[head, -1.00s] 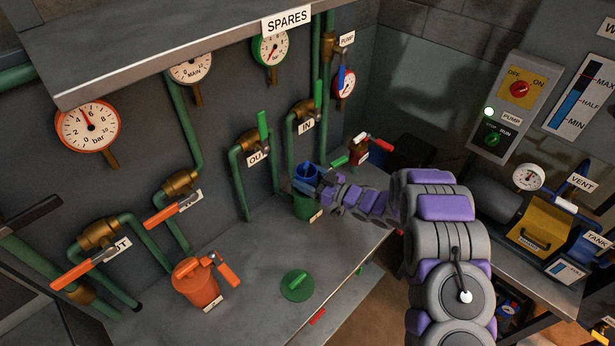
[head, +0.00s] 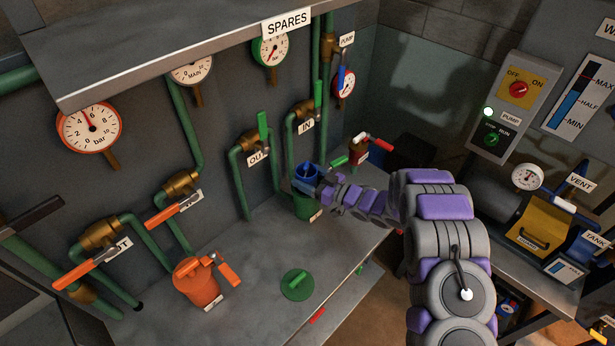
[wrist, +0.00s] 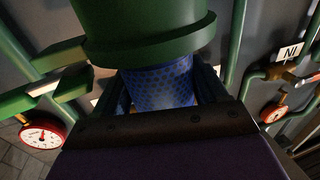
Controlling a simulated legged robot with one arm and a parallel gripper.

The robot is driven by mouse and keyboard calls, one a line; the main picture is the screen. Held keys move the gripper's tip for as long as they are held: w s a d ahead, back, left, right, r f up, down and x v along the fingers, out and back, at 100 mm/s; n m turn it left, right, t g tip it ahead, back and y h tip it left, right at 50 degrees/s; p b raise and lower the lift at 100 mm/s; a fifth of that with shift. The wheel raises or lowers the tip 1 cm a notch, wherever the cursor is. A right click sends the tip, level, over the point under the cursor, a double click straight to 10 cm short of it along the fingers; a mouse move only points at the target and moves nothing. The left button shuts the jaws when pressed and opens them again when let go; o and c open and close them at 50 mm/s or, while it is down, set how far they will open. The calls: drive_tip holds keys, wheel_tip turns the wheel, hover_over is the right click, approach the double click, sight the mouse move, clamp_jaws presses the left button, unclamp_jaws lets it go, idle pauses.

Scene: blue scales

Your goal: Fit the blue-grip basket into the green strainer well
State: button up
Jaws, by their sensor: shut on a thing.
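The blue basket (head: 306,172) is at the mouth of the green strainer well (head: 308,209), which stands upright on the bench near the back wall. My gripper (head: 319,190) reaches in from the right and is shut on the basket. In the wrist view, which looks upside down, the perforated blue basket wall (wrist: 160,88) shows between the two fingers. The well's thick green rim (wrist: 150,50) hides the basket's far end. I cannot tell whether that end is inside the well or behind its rim.
A green lid (head: 297,285) with a handle lies on the bench in front. An orange strainer pot (head: 197,284) stands at left. Green pipes with valves run up the wall behind. The bench between pot and well is clear.

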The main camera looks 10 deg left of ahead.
drive_tip(key=shift+f, duration=0.7)
drive_tip(key=o, duration=1.1)
drive_tip(key=shift+o, duration=0.2)
drive_tip(key=shift+d, duration=0.1)
drive_tip(key=p+v, duration=0.1)
drive_tip(key=v, duration=1.6)
drive_tip(key=shift+d, duration=0.2)
